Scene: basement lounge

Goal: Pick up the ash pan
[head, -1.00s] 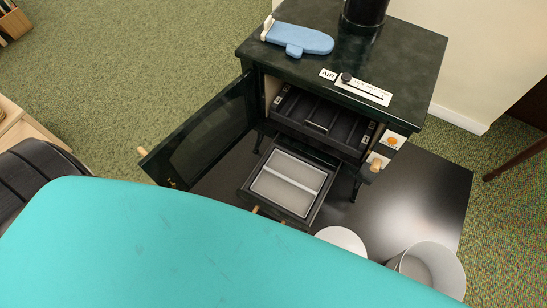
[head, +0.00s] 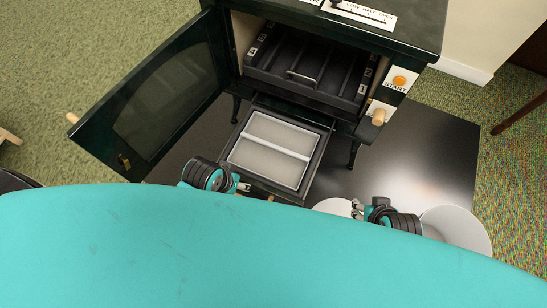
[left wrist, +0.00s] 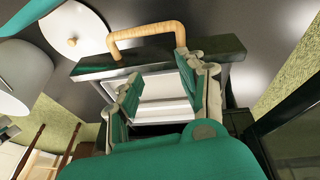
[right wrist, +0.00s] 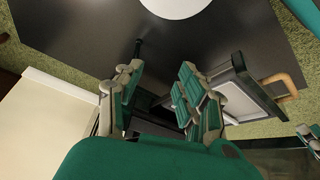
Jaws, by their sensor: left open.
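The ash pan (head: 268,148) is a pale grey rectangular pan with a light bar across its middle. It sits in the pulled-out dark drawer (head: 314,160) under the stove's firebox. In the left wrist view the pale pan (left wrist: 160,88) shows between and beyond my fingers, with the drawer's wooden handle (left wrist: 146,34) beyond. My left gripper (head: 243,186) is open at the drawer's near left corner; its fingers (left wrist: 160,78) are empty. My right gripper (head: 357,207) is right of the drawer, open and empty; in its wrist view (right wrist: 158,72) the drawer is to the right.
The black stove (head: 415,35) stands on a dark floor plate (head: 420,150). Its glass door (head: 165,95) is swung open to the left. A black tray (head: 310,72) with a handle is inside the firebox. A white bucket (head: 455,228) and a white disc with a wooden knob (left wrist: 88,30) are near the drawer.

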